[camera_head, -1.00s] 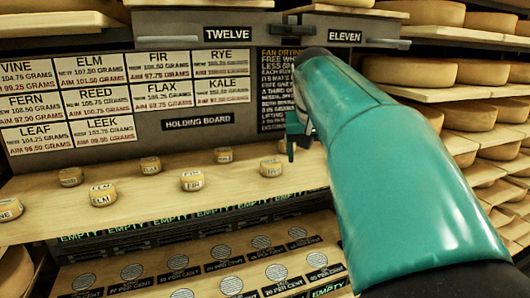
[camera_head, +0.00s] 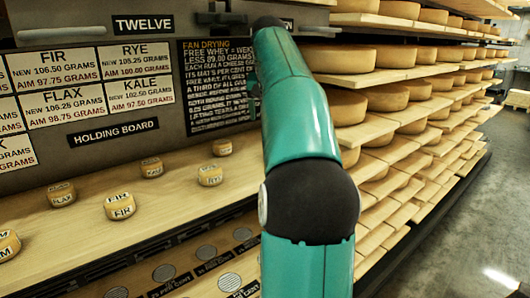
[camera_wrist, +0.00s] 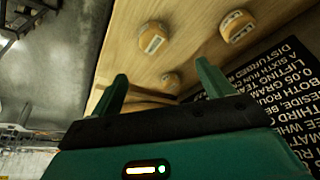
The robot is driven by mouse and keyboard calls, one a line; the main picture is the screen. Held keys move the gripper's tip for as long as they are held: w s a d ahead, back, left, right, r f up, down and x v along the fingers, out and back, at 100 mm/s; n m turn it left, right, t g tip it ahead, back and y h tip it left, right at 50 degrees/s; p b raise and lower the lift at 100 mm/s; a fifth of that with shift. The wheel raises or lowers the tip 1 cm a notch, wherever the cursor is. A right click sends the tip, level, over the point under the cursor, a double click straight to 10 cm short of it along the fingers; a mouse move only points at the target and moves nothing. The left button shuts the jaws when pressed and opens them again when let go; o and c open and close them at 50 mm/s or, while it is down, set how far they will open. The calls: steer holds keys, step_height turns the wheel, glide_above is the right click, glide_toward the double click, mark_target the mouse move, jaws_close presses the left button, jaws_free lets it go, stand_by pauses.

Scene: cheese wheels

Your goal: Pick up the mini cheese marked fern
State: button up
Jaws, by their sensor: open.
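Several mini cheeses stand on the wooden holding board. In the head view one reads FIR (camera_head: 120,206) and another seems to read FLAX (camera_head: 62,194). A cheese cut off at the left edge (camera_head: 8,245) shows only an M. Labels on the cheeses at the back (camera_head: 152,167), at the right (camera_head: 210,175) and farthest back (camera_head: 222,147) are too small to read surely. I cannot pick out a cheese marked fern. My gripper (camera_wrist: 161,69) is open and empty in the wrist view.
A grey panel with name cards (camera_head: 135,65) and a dark fan-drying sign (camera_head: 215,85) rises behind the board. Racks of large cheese wheels (camera_head: 355,107) stand to the right. A lower shelf with round discs (camera_head: 165,272) lies below. Open floor (camera_head: 470,230) is at far right.

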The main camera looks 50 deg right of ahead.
steer(key=x, duration=0.2)
steer(key=s+x, duration=0.1)
steer(key=x, duration=0.5)
steer(key=shift+s+d, duration=0.1)
steer(key=shift+s, duration=0.05)
steer(key=x, duration=0.4)
steer(key=shift+f, duration=0.6)
steer(key=c, duration=1.1)
